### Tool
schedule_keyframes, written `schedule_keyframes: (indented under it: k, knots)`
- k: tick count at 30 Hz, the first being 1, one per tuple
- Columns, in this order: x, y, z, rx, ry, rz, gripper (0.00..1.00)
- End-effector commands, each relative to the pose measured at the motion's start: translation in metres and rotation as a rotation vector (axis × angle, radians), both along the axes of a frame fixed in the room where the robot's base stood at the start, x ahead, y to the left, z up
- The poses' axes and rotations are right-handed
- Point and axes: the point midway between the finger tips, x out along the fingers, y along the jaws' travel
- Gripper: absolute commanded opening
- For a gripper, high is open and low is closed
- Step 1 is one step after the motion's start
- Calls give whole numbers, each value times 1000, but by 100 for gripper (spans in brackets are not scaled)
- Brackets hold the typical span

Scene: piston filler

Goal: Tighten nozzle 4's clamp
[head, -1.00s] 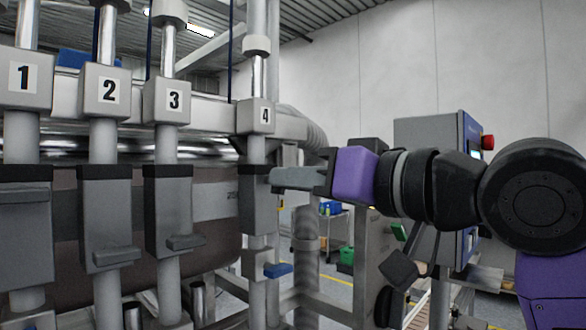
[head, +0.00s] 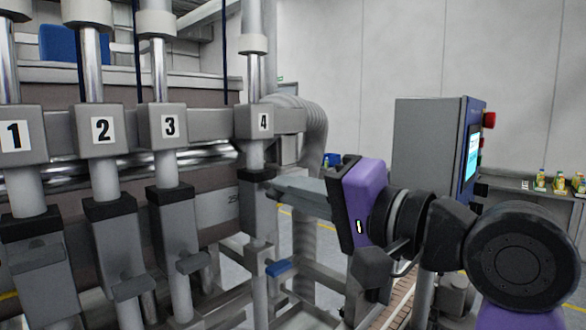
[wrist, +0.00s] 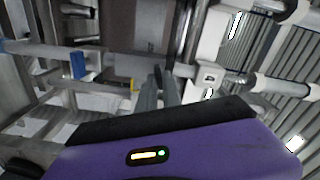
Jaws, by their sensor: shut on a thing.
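Nozzle 4 is the rightmost pipe, under the block labelled 4 (head: 263,122). Its clamp (head: 257,220) is a grey body with a black top, fixed on the pipe below that block. My gripper (head: 277,187) comes from the right with its grey fingers at the upper part of this clamp. The fingers are shut on the clamp's handle, which they mostly hide. In the wrist view the fingers of my gripper (wrist: 160,80) lie close together against the machine, and the label block of nozzle 4 (wrist: 210,77) is to their right.
Clamps of nozzle 1 (head: 40,275), nozzle 2 (head: 120,250) and nozzle 3 (head: 182,225) stand to the left, with protruding levers. A blue handle (head: 278,268) sits below nozzle 4's clamp. A control cabinet (head: 425,150) stands behind my arm.

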Motion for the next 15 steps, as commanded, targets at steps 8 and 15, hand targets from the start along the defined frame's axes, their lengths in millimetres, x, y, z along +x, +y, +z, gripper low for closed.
schedule_keyframes:
  k: [8,15]
  knots:
    - [0,0,-1,133,172,0,0]
    - [0,0,-2,208,268,-1,0]
